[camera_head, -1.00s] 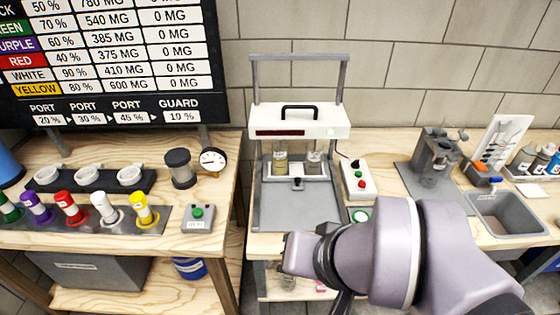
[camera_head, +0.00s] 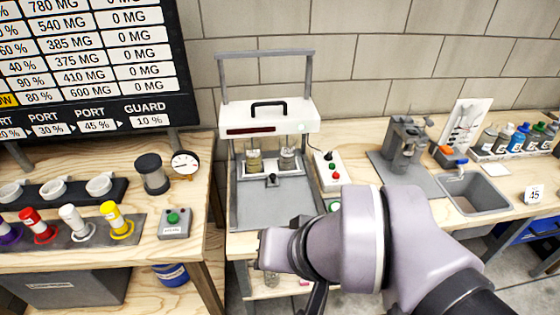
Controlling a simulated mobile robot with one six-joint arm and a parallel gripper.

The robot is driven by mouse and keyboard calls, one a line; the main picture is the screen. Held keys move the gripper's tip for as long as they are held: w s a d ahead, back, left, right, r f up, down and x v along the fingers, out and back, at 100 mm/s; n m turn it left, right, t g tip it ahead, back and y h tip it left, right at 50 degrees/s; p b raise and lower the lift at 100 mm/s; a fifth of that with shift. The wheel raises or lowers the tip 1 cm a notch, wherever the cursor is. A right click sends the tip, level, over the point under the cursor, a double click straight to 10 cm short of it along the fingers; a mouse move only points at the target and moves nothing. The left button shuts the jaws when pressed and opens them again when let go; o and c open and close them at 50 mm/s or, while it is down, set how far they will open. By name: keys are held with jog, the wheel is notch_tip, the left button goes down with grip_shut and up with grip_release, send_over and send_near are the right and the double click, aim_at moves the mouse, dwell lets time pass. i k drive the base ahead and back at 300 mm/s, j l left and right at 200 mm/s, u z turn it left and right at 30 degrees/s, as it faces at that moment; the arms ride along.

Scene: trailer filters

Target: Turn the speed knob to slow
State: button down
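A white control box (camera_head: 330,172) stands on the bench just right of the jar-mixing machine (camera_head: 268,118). It carries a small black knob (camera_head: 328,155) at its far end, with a red and a green button nearer. Whether this black knob is the speed knob, and where it points, is too small to tell. The machine has a white head with a black handle, a dark display strip and two jars beneath. My arm (camera_head: 340,240) crosses the front of this bench, nearer than the box. My gripper's fingers do not show; nothing of mine touches the box.
A grey stand (camera_head: 406,150), a sink (camera_head: 474,192) and bottles (camera_head: 515,135) are to the right. The left bench holds coloured vials, a gauge (camera_head: 184,163) and a green-button box (camera_head: 175,223).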

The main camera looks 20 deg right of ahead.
aim_at(328, 156)
jog(key=i+l+u, duration=0.15)
jog(key=i, duration=0.7)
